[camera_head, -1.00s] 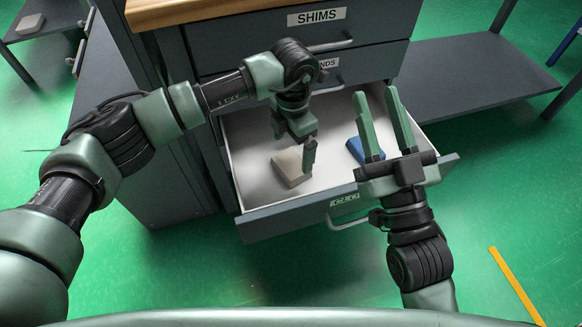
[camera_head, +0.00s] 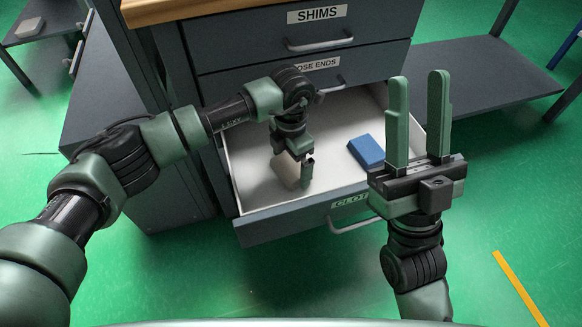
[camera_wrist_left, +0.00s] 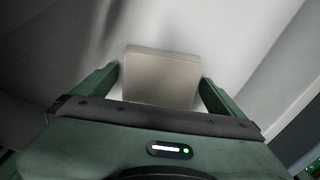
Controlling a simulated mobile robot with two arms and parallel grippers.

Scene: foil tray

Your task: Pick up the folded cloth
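A beige folded cloth (camera_head: 286,170) is in the open drawer, on its left side. In the head view my left gripper (camera_head: 305,170) is down at it, with one finger right beside it and the other hidden. In the left wrist view the cloth (camera_wrist_left: 162,76) lies between the two fingers of my left gripper (camera_wrist_left: 160,82), whose tips are at or very near its sides. I cannot tell whether they press on it. My right gripper (camera_head: 418,115) is open and empty, fingers pointing up, at the drawer's right front corner.
The open drawer (camera_head: 262,222) has a white inside and a partly hidden label. A blue folded item (camera_head: 367,151) lies in its right part. Shut drawers marked SHIMS (camera_head: 265,42) and, partly hidden, "OSE ENDS" (camera_head: 320,66) are above. A low dark shelf (camera_head: 470,75) stands at right.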

